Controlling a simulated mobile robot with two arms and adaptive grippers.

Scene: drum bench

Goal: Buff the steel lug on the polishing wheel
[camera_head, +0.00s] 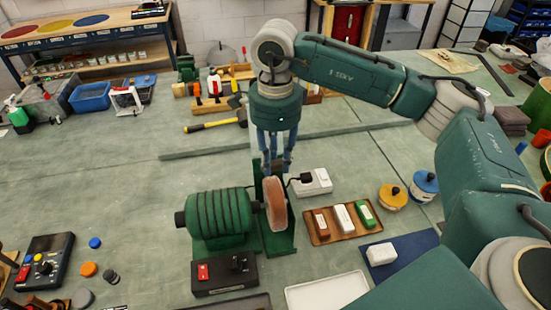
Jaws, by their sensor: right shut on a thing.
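The polishing machine has a green ribbed motor (222,213) and a tan-pink polishing wheel (275,203) on its right side, on a green base. My right gripper (275,162) points down just above and behind the top of the wheel. Its blue-grey fingers are closed together on something small. The steel lug is too small and too hidden between the fingertips to make out clearly. I cannot tell whether it touches the wheel. My left gripper is not in view.
A brown tray (321,238) with red, white and green bars lies right of the wheel. A white block (381,254) sits on a blue mat. Yellow and blue round tins (393,196) stand beyond. A black switch box (224,275) is in front. A yellow-handled hammer (211,126) lies behind.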

